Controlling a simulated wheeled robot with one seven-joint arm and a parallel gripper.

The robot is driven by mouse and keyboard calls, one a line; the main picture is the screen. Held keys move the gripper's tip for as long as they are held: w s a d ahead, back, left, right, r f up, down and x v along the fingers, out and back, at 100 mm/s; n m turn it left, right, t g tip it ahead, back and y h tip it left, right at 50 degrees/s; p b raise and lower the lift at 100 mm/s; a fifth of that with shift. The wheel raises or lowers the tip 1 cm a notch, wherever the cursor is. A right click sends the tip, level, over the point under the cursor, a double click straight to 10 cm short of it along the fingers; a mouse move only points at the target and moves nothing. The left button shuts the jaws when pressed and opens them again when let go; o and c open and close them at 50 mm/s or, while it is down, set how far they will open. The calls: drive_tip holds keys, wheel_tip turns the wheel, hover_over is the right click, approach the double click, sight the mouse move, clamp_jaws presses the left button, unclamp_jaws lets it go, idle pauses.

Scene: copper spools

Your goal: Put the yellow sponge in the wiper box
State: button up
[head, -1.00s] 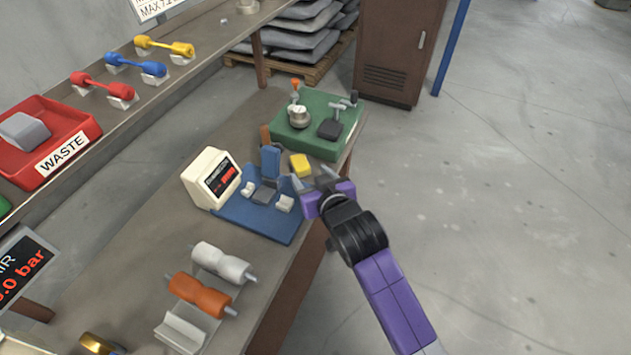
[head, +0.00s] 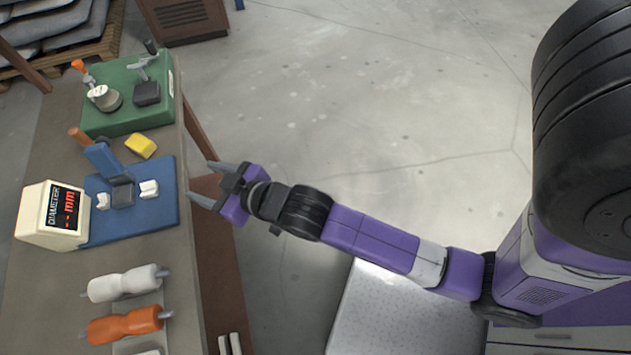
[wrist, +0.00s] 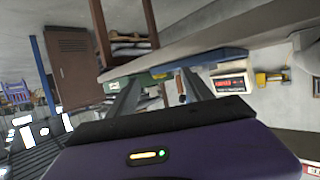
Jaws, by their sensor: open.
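The yellow sponge (head: 141,145) lies on the workbench between the green fixture and the blue gauge stand in the head view. My gripper (head: 203,182) is open and empty, its fingers pointing left toward the bench. It appears just off the bench's right edge, to the right of and lower in the picture than the sponge, and apart from it. In the wrist view my open fingers (wrist: 160,82) reach toward the bench edge; a small yellow patch near their tips may be the sponge. I cannot identify a wiper box in these frames.
The blue stand (head: 165,200) with its display (head: 45,215) is left of my gripper. The green fixture (head: 130,105) stands behind the sponge. A white spool (head: 125,284) and an orange spool (head: 124,325) lie nearer. The floor (head: 400,110) right of the bench is open.

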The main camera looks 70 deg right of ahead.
drive_tip(key=s+a+r, duration=0.1)
drive_tip(key=s, duration=0.9)
drive_tip(key=s+a+r+n+y, duration=0.1)
drive_tip(key=s+r, duration=0.1)
drive_tip(key=s, duration=0.9)
drive_tip(key=shift+a+t, duration=0.15)
drive_tip(key=shift+t, duration=0.15)
drive_tip(key=shift+o, duration=0.5)
drive_tip(key=s+r, duration=0.5)
drive_tip(key=s, duration=0.1)
drive_tip(key=shift+s, duration=0.3)
drive_tip(key=shift+a, duration=0.1)
drive_tip(key=shift+r, duration=0.1)
